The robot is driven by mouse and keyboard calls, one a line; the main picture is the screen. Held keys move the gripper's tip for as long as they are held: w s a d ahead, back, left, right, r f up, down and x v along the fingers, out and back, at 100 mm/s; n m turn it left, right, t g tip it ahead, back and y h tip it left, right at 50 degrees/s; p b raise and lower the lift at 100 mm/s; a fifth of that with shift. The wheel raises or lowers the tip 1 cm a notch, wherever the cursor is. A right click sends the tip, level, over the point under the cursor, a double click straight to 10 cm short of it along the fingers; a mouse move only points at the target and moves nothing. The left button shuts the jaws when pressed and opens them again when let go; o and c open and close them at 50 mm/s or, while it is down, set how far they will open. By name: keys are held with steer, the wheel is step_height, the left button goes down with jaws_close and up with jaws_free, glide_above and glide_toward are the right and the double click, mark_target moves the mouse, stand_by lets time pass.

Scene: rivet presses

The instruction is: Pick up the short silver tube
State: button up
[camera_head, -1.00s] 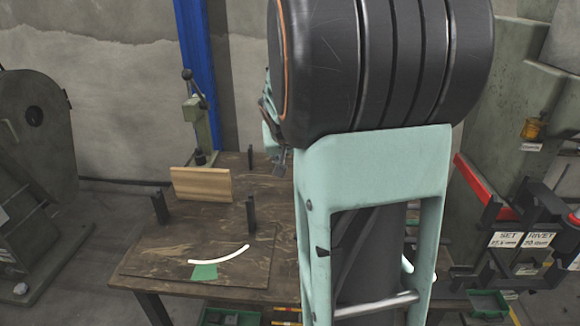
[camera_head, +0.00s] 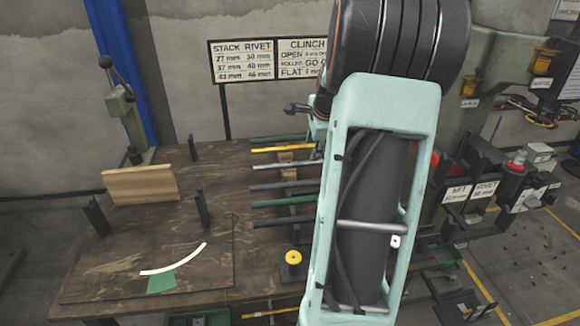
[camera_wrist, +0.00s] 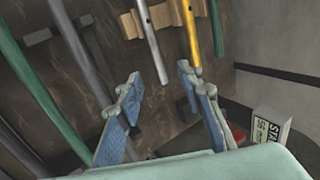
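A silver tube (camera_wrist: 151,42) with small dark holes runs down from the top of the wrist view, its near end just beyond and between my fingertips. In the head view the silver tube (camera_head: 283,166) lies in the row of rods, between a yellow one (camera_head: 283,149) and a dark grey one (camera_head: 283,187). My gripper (camera_wrist: 160,88) is open with blue-padded fingers and nothing held between them. No contact with the tube shows. In the head view my arm hides the gripper and the rods' right ends.
Green rods (camera_head: 283,202) and the yellow rod (camera_wrist: 189,32) lie beside the silver tube. A wooden block (camera_head: 140,184), dark posts and a white curved strip (camera_head: 175,262) are on the wooden table (camera_head: 225,165). Racks with a red part (camera_head: 517,158) stand to the right.

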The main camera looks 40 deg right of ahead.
mark_target(309, 162)
steer(key=shift+b+x, duration=0.45)
steer(key=shift+x, duration=3.95)
steer(key=shift+s+a+f, duration=0.15)
jaws_close()
